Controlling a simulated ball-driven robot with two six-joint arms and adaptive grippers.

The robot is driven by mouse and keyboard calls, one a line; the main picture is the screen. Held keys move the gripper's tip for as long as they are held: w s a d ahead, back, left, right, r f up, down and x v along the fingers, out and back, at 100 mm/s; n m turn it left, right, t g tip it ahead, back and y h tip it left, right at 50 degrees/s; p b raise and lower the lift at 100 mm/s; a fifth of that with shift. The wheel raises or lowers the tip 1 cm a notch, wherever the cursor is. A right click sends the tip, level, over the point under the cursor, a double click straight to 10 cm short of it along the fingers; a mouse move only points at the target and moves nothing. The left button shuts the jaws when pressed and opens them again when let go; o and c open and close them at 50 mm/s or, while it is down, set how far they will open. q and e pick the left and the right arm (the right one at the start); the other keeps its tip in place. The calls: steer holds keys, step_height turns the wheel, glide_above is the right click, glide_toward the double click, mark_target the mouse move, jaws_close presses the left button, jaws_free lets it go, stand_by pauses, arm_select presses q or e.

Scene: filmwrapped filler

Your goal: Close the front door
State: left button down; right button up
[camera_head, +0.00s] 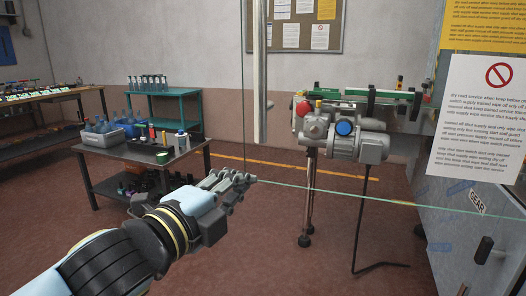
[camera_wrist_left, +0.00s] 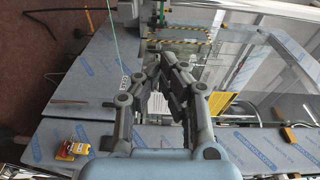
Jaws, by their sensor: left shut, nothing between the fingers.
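The front door (camera_head: 380,199) looks like a clear glass panel. In the head view its thin green lower edge runs from the middle to the right, and a thin upright edge rises near my left gripper. A pale upright bar (camera_head: 259,70) near that edge may be its handle. My left gripper (camera_head: 246,179) is shut and empty at the panel's lower left corner; whether it touches the glass I cannot tell. The left wrist view shows the shut fingers (camera_wrist_left: 164,62) beside a thin green edge line. My right gripper is out of view.
A machine cabinet (camera_head: 460,245) with notices stands at the right. A motor unit (camera_head: 340,135) on thin legs stands behind the glass. A dark table (camera_head: 140,155) with bins and bottles is at the left. The red floor between is mostly clear.

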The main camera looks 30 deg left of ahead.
arm_select(q)
steer(key=w+a+p, duration=0.2)
steer(key=w+a, duration=0.1)
steer(key=w, duration=0.9)
steer(key=shift+w+a+r+p, duration=0.25)
steer(key=shift+a+r+p, duration=0.05)
steer(key=shift+r, duration=0.15)
steer(key=shift+w, duration=0.1)
